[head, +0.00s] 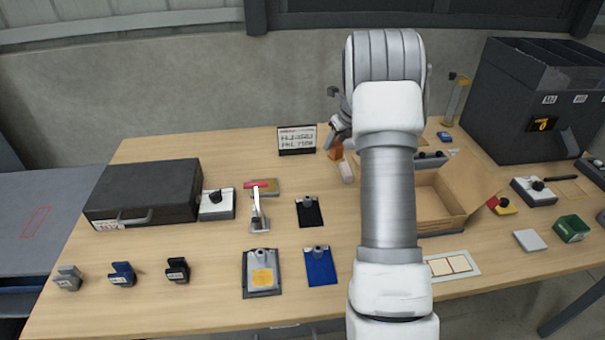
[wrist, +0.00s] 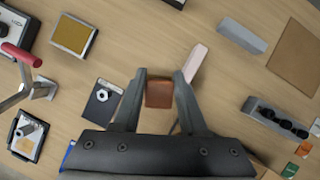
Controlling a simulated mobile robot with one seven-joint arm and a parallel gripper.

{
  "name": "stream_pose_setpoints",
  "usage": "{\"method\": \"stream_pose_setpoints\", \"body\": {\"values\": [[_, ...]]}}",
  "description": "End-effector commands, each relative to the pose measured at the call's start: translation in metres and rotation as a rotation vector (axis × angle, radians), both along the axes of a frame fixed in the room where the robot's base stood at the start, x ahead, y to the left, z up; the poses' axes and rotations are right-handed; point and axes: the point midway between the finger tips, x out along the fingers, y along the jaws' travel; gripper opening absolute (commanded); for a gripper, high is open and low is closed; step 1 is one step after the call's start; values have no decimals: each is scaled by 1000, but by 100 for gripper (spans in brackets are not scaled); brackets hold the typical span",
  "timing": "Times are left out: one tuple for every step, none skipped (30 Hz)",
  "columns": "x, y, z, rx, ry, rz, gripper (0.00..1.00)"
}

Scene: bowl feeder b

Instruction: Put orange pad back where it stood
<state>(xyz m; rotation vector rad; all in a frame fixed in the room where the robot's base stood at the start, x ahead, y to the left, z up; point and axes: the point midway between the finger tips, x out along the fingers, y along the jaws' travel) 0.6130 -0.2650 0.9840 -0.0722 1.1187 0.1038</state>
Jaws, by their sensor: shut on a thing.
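My gripper (wrist: 159,82) is shut on the orange pad (wrist: 159,95), a small orange-brown block held between the two fingertips in the wrist view. In the head view the orange pad (head: 336,151) shows just below my gripper (head: 337,141), behind my arm and right of the black-framed sign. The table top shows around the pad in the wrist view. How high the pad is above the table I cannot tell. A pale pink block (wrist: 194,63) lies to the right of the fingers in the wrist view, and it also shows in the head view (head: 346,172).
The sign (head: 297,140) stands close to the left of my gripper. A red-handled clamp (head: 259,208), a black plate (head: 309,212) and a blue plate (head: 320,267) lie nearer. An open cardboard box (head: 450,222) is at the right, partly behind my arm. Bare table shows left of the sign.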

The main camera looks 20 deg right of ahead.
Motion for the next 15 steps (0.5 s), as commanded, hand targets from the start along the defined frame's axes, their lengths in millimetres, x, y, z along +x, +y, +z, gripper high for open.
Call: {"method": "stream_pose_setpoints", "body": {"values": [[7, 8, -6, 1, 1, 6, 0], [12, 12, -10, 2, 2, 8, 0], [19, 18, -15, 1, 2, 6, 0], [25, 22, -20, 1, 2, 7, 0], [30, 27, -24, 1, 2, 7, 0], [37, 33, -30, 0, 3, 8, 0], [43, 37, -33, 1, 2, 7, 0], [48, 42, -38, 1, 2, 7, 0], [55, 47, -43, 0, 1, 6, 0], [59, 51, -46, 0, 1, 6, 0], [64, 54, -49, 0, 1, 7, 0], [69, 59, -54, 0, 1, 6, 0], [72, 61, -56, 0, 1, 5, 0], [75, 63, -58, 0, 1, 4, 0], [78, 66, -60, 0, 0, 4, 0]]}}
